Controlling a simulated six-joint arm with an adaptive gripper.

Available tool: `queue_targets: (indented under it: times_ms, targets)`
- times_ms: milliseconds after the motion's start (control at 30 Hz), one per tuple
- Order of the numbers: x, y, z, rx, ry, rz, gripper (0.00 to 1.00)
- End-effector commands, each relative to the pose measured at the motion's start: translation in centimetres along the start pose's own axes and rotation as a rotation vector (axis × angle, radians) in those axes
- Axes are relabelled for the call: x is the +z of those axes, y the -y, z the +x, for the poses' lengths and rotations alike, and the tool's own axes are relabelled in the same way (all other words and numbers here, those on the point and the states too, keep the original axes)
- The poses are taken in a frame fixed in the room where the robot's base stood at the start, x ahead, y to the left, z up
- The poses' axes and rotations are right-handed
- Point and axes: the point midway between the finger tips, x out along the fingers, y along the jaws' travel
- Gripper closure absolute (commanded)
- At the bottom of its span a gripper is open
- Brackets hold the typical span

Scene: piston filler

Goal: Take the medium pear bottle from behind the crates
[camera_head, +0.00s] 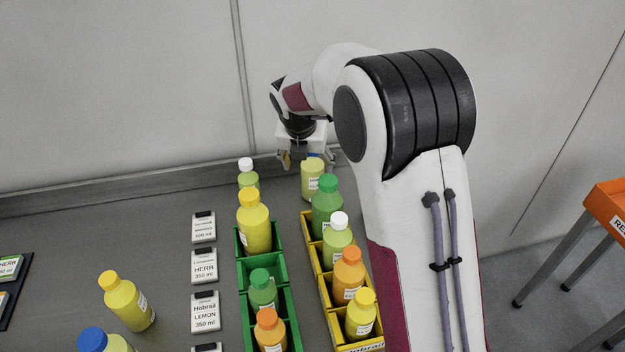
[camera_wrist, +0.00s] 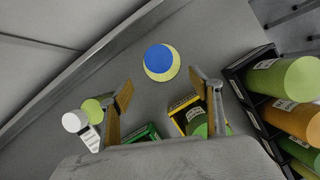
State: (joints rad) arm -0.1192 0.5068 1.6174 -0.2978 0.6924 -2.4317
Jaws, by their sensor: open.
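A pale yellow-green bottle (camera_head: 313,182) stands upright behind the yellow crate (camera_head: 311,229); my gripper hides its cap in the head view. The wrist view shows its blue cap (camera_wrist: 158,58) from above. A light green bottle with a white cap (camera_head: 248,174) stands behind the green crate (camera_head: 277,236) and also shows in the wrist view (camera_wrist: 92,110). I cannot read which label says pear. My gripper (camera_head: 306,160) is open and empty, pointing down near the blue-capped bottle. In the wrist view that bottle lies ahead of the gap between the fingers (camera_wrist: 160,92).
Both crates hold several bottles, with a green-capped bottle (camera_head: 327,205) close in front of the blue-capped one. A wall ledge (camera_head: 150,184) runs behind. A black crate with bottles (camera_wrist: 236,82) is at right in the wrist view.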

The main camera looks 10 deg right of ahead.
Motion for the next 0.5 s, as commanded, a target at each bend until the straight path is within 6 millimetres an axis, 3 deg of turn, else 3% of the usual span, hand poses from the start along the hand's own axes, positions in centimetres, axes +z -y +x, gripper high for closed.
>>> queue_targets:
  times_ms: [233, 500]
  targets:
    - [0.0, 0.1, 1.9, -0.001, -0.001, 0.0, 0.37]
    - [0.1, 0.1, 2.2, 0.0, 0.001, 0.001, 0.37]
